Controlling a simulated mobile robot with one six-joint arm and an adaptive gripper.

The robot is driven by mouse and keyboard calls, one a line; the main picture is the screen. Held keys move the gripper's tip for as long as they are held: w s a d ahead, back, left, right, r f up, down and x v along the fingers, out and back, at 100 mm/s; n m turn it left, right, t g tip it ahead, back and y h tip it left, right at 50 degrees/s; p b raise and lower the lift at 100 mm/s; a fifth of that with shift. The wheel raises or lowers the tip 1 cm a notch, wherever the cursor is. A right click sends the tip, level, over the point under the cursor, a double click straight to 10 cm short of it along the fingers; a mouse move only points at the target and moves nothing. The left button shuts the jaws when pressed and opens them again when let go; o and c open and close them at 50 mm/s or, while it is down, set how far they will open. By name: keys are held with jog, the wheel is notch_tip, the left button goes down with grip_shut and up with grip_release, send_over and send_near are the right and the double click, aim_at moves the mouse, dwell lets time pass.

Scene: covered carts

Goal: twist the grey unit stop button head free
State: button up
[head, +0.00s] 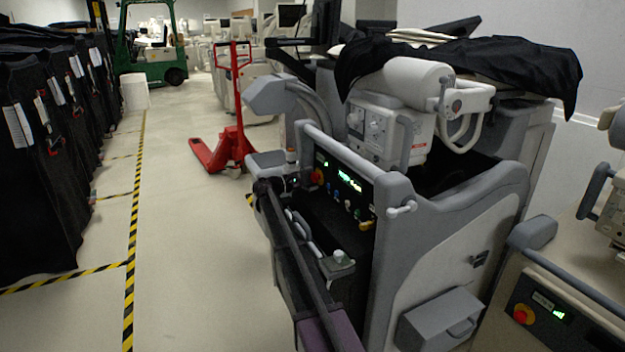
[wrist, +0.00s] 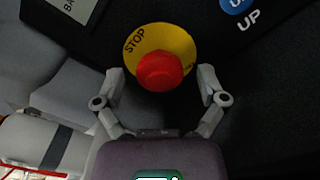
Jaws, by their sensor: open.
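The grey unit (head: 440,232) stands right of centre in the head view, with a black control panel on its near end. Its stop button head is red on a yellow disc; it is small at the panel's upper left (head: 318,176). In the wrist view the red stop button head (wrist: 163,72) sits low on the yellow STOP disc (wrist: 150,42). My gripper (wrist: 161,76) is open, one finger on each side of the red head, with gaps on both sides. Finger depth relative to the head is hard to tell. In the head view my arm reaches up to the panel.
A blue UP button (wrist: 236,4) is at the wrist view's top right. A beige unit (head: 560,270) with its own stop button (head: 523,314) stands at right. A red pallet jack (head: 228,145) stands behind. The aisle floor (head: 185,250) at left is clear.

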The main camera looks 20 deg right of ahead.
jog(key=c, duration=1.2)
jog(key=shift+o, duration=0.2)
jog(key=shift+d, duration=0.1)
jog(key=shift+m, duration=3.4)
